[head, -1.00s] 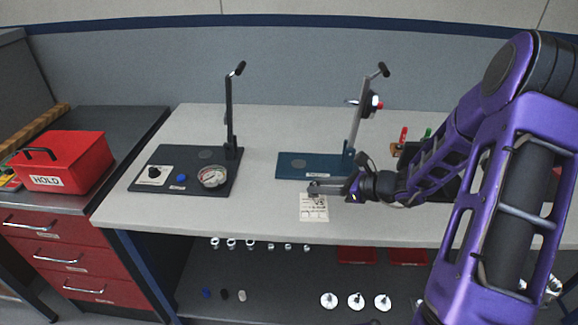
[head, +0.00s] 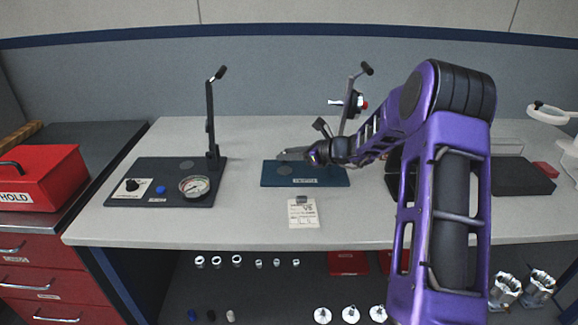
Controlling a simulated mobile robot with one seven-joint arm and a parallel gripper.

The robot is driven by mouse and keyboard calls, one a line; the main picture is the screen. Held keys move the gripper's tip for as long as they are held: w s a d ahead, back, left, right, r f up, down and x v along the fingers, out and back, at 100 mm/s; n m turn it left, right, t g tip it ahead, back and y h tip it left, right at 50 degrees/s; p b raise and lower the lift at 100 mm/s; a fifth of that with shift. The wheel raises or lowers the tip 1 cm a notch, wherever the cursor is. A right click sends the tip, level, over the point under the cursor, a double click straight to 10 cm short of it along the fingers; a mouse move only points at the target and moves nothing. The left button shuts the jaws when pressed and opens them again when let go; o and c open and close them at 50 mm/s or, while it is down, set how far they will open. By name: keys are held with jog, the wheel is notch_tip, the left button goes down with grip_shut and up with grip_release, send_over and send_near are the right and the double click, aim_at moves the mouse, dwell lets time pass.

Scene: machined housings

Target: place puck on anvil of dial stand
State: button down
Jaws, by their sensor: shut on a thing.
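My gripper (head: 291,154) is over the blue base (head: 325,181) of the dial stand, pointing left. It is shut on a small grey thing at its fingertips, likely the puck, which is too small and covered to make out clearly. The stand's post carries a dial (head: 352,104) and a black-knobbed lever. A small dark grey block (head: 302,199) sits at the top of a printed card (head: 302,215) in front of the base.
Left is another stand with a dark base (head: 118,198), an upright post (head: 211,120) and a loose dial gauge (head: 194,187). A red HOLD box (head: 42,178) stands further left. The table front between the two bases is clear. My arm covers part of the right side.

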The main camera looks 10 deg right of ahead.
aim_at(289, 172)
jog(key=shift+f, duration=1.6)
jog(key=shift+f, duration=0.1)
jog(key=shift+f+b, duration=0.15)
jog(key=shift+b, duration=0.25)
jog(key=c, duration=0.6)
grip_release()
jog(key=shift+o, duration=0.2)
jog(key=shift+r, duration=0.25)
jog(key=shift+s+d+r, duration=0.1)
jog(key=shift+s+d, duration=0.1)
jog(key=p+v, duration=0.1)
jog(key=v, duration=1)
jog(key=shift+s+d+r+p, duration=0.15)
jog(key=shift+s+p, duration=0.05)
jog(key=shift+p, duration=0.1)
